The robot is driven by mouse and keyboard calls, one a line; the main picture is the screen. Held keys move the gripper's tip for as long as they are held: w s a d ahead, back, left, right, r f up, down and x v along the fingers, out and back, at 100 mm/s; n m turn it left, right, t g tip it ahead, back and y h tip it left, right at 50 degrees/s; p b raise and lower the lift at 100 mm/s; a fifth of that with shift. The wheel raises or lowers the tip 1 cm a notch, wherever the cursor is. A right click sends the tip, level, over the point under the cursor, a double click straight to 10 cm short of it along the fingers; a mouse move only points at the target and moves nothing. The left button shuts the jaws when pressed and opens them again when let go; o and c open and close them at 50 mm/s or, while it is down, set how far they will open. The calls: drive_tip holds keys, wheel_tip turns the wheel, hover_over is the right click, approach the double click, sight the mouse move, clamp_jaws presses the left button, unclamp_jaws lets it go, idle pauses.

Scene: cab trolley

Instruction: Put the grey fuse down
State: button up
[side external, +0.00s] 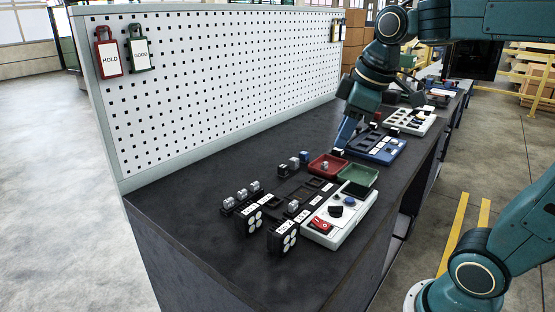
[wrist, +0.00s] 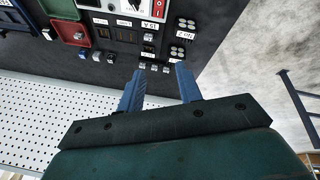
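My gripper (side external: 338,150) is in the side view, reaching down near the far side of the red tray (side external: 318,167). In the wrist view its blue fingers (wrist: 158,68) stand apart with nothing between them. A small grey block (side external: 294,163) stands on the bench between a dark block (side external: 283,170) and a blue block (side external: 304,157). Several silvery pieces (side external: 241,195) sit in a row on a dark rack, also showing beyond the fingertips in the wrist view (wrist: 153,67). A silvery piece (side external: 325,166) lies in the red tray. I cannot tell which is the grey fuse.
A green tray (side external: 358,178) adjoins the red tray. A white panel (side external: 345,215) with a red switch and a dark slotted board stand at the front. A blue board (side external: 375,150) lies farther back. A perforated wall (side external: 220,80) runs along the bench. The near-left bench top is clear.

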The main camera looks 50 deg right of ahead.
drive_tip(key=s+a+f+m, duration=0.2)
drive_tip(key=s, duration=0.3)
drive_tip(key=s+a+f+m+t, duration=0.1)
drive_tip(key=s+a+f+m, duration=0.1)
drive_tip(key=s, duration=0.3)
drive_tip(key=shift+s+a+f+y, duration=0.25)
drive_tip(key=shift+f+y, duration=0.05)
drive_tip(key=shift+f, duration=0.5)
